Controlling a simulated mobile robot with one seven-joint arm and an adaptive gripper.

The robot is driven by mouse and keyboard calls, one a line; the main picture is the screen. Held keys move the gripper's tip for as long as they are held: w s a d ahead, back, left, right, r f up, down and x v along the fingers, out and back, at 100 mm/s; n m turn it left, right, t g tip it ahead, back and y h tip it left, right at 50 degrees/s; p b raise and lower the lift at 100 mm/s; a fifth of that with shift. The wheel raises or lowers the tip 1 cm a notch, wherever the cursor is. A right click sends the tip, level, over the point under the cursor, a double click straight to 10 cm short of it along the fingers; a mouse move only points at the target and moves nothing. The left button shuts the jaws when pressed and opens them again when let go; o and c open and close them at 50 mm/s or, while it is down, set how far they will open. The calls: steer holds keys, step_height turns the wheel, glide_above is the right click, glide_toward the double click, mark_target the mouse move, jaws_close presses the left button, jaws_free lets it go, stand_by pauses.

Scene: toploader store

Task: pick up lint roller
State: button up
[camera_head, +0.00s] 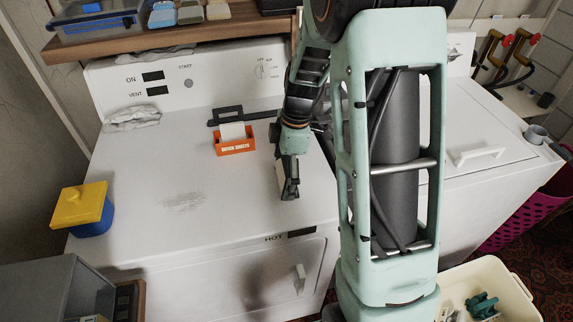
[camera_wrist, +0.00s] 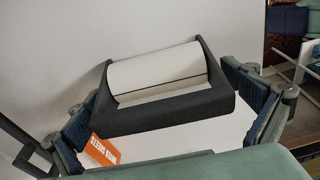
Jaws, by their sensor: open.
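The lint roller (camera_wrist: 160,72), a white roll in a dark frame, fills the middle of the wrist view. My gripper (camera_wrist: 158,88) is open, with one finger on each side of the roller. The right finger is close to the frame; I cannot tell whether either finger touches it. In the head view my gripper (camera_head: 288,188) points down over the white dryer top (camera_head: 190,175), right of the orange dryer sheets box (camera_head: 236,147). The roller is mostly hidden there by my gripper.
A black handled item (camera_head: 228,114) lies behind the orange box. A blue box with a yellow lid (camera_head: 82,207) stands at the dryer's left edge. A white cloth (camera_head: 132,117) lies at the back left. A wooden shelf (camera_head: 150,41) overhangs the back. The dryer top's front middle is clear.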

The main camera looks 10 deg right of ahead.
mark_target(284, 159)
steer(key=shift+c, duration=0.6)
steer(key=c, duration=1.1)
steer(key=shift+r, duration=0.15)
steer(key=shift+c, duration=0.2)
steer(key=shift+r, duration=0.2)
step_height(284, 159, up, 3)
steer(key=shift+r+p, duration=0.15)
steer(key=shift+p, duration=1.05)
steer(key=s+r+p, duration=0.1)
steer(key=s+r, duration=0.1)
steer(key=s+r+p, duration=0.1)
steer(key=s+r, duration=0.1)
steer(key=r, duration=0.1)
steer(key=shift+s+a+r, duration=0.1)
steer(key=shift+s+r, duration=0.2)
steer(key=shift+s, duration=0.05)
steer(key=s+r+p, duration=0.1)
steer(key=s+r, duration=0.2)
steer(key=s, duration=0.6)
steer(key=shift+s+a+r, duration=0.15)
steer(key=shift+a+r, duration=0.1)
steer(key=shift+a, duration=0.05)
